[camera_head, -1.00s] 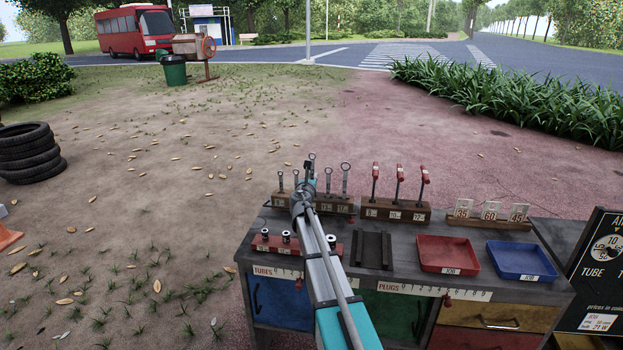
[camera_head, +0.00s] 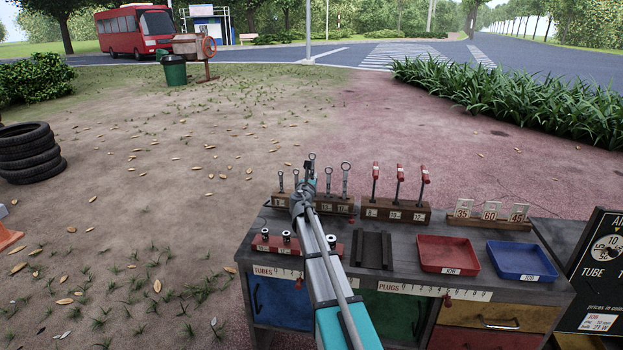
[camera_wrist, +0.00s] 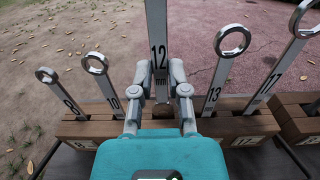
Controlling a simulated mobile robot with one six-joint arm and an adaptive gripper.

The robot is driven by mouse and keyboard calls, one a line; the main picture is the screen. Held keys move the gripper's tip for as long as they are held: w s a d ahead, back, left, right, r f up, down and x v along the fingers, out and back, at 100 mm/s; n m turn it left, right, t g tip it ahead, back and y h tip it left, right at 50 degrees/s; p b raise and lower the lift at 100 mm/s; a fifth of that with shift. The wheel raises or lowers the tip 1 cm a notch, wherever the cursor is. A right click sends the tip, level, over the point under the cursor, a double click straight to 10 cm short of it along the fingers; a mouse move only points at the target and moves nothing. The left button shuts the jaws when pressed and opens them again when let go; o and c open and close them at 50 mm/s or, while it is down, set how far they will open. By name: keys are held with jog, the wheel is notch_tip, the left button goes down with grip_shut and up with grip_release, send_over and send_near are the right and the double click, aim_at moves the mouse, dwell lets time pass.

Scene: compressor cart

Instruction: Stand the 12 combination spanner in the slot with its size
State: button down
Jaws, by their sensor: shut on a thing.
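The 12 combination spanner (camera_wrist: 157,35), marked "12 mm", stands upright between the two fingers of my gripper (camera_wrist: 160,80) in the wrist view. The gripper is shut on its shank. Its ring end (camera_head: 311,157) shows above my gripper in the head view. The wooden spanner rack (camera_wrist: 240,124) lies under and around the fingers. The spanner is in the gap between the 10 spanner (camera_wrist: 104,82) and the 13 spanner (camera_wrist: 221,75). My gripper hides the slot label there, and I cannot tell whether the spanner's lower end is inside the slot.
The 8 or 9 spanner (camera_wrist: 62,92) and the 17 spanner (camera_wrist: 290,50) stand close by in the rack. A block of red-handled tools (camera_head: 396,212) is to its right. Red (camera_head: 449,268) and blue (camera_head: 520,274) trays sit farther right on the cart top.

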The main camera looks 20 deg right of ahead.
jog(key=shift+f+b, duration=2.55)
dwell(0.5)
jog(key=c, duration=0.5)
grip_release()
jog(key=shift+c, duration=0.2)
jog(key=shift+s, duration=0.1)
jog(key=shift+v, duration=3.75)
jog(key=shift+r, duration=0.1)
